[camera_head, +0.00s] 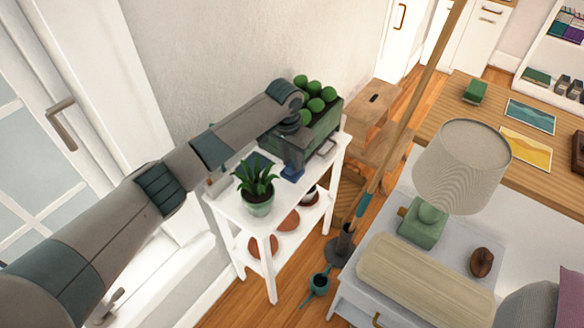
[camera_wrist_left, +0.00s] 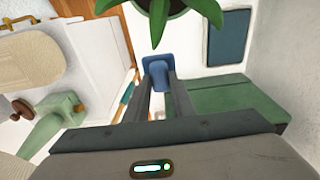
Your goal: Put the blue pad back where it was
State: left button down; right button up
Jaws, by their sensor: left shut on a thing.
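The blue pad (camera_wrist_left: 157,70) is between the fingertips of my left gripper (camera_wrist_left: 158,88), which is shut on it. In the head view the blue pad (camera_head: 292,173) shows just below my left gripper (camera_head: 291,163), over the top of the white shelf stand (camera_head: 232,209). I cannot tell whether the pad touches the shelf top. A flat dark blue rectangle (camera_wrist_left: 229,38) lies on a white surface in the wrist view. My right gripper is not in view.
A potted plant (camera_head: 258,192) stands on the shelf top, close to my left gripper. A dark green crate (camera_head: 322,130) with round green things stands behind it. A lamp (camera_head: 461,168) and a cushion (camera_head: 420,275) are on the white cabinet at right. A door is at left.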

aim_at(291, 165)
pick_arm(q)
jog(key=shift+f+p, duration=0.6)
jog(key=shift+f, duration=1.4)
jog(key=shift+f, duration=0.1)
jog(key=c, duration=1.5)
grip_release()
jog(key=r, duration=0.3)
jog(key=r+b, duration=0.1)
jog(key=r, duration=0.3)
jog(key=s+r, duration=0.1)
jog(key=r, duration=0.3)
jog(key=shift+a+b, duration=0.35)
jog(key=shift+b, duration=0.05)
jog(key=shift+r, duration=0.6)
